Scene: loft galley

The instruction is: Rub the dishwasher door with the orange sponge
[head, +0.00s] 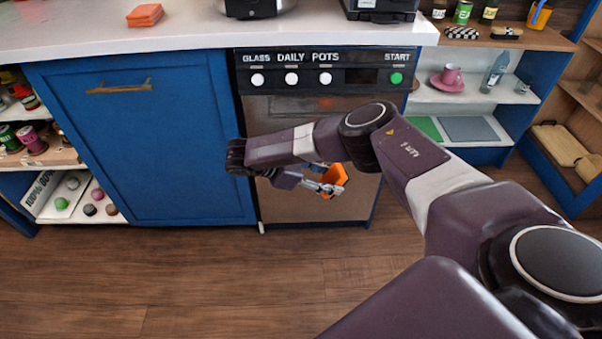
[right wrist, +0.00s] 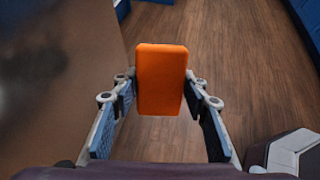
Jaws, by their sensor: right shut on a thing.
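The dishwasher door (head: 290,207) is a brownish metal panel below a dark control strip with white knobs and one green knob. My right arm crosses in front of it and hides part of it. My right gripper (head: 330,188) is shut on the orange sponge (head: 337,178), in front of the door. In the right wrist view the sponge (right wrist: 162,78) stands out between the fingers, and the door (right wrist: 50,90) is a blurred surface at the left. I cannot tell whether the sponge touches the door. My left gripper is not in view.
A blue cabinet door (head: 150,150) is left of the dishwasher. Open shelves (head: 465,92) with a pink cup and a bottle are at the right. The wooden floor (head: 200,285) in front is clear.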

